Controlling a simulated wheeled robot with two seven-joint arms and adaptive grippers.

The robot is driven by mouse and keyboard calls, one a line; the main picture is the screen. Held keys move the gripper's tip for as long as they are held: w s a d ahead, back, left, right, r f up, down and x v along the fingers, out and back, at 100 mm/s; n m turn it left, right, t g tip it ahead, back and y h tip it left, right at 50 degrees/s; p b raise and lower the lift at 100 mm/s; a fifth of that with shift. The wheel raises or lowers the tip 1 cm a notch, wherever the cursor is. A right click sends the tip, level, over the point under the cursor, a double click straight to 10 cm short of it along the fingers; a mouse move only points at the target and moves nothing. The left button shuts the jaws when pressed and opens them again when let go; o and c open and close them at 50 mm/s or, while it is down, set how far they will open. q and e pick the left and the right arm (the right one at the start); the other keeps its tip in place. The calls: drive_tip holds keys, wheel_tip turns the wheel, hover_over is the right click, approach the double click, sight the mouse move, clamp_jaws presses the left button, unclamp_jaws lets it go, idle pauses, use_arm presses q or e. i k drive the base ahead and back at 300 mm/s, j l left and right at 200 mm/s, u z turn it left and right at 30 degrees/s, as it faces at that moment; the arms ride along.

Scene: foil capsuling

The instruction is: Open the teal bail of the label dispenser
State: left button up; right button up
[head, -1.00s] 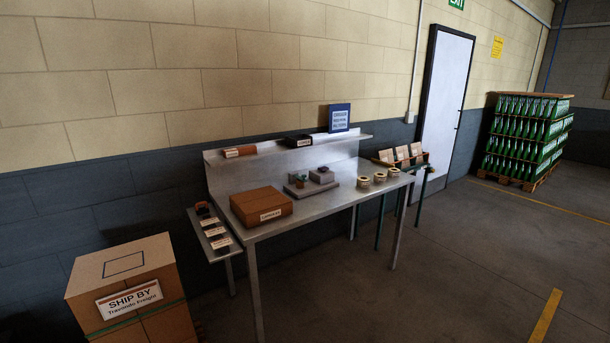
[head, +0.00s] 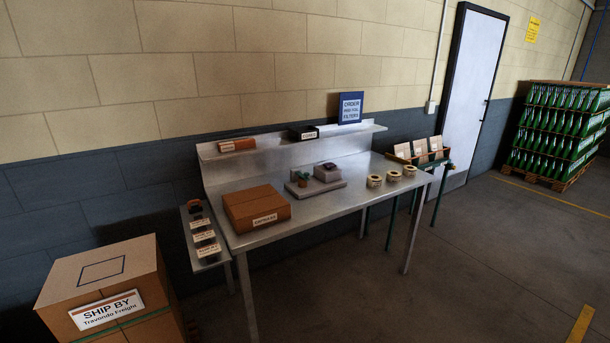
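A small grey device with a teal part (head: 303,178) sits on a grey base plate (head: 318,187) at the middle of the metal bench (head: 330,207). It looks like the label dispenser with its teal bail, but it is too small to tell whether the bail is open or shut. A grey block with a dark top (head: 327,172) stands on the same plate, to the right of the teal part. Neither of my grippers is in view.
A brown carton (head: 257,207) lies left on the bench; several label rolls (head: 393,176) stand right. A side shelf (head: 205,240) holds labelled items. A large "SHIP BY" box (head: 100,275) stands front left. The floor (head: 480,260) right of the bench is clear.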

sight(305, 177)
drive_tip(key=i+l, duration=0.2)
drive_tip(key=l, duration=0.15)
drive_tip(key=i+l+u, duration=0.15)
drive_tip(key=i+l, duration=0.3)
drive_tip(key=l, duration=0.3)
drive_tip(key=i+l+u, duration=0.15)
drive_tip(key=l, duration=0.2)
drive_tip(key=i, duration=0.05)
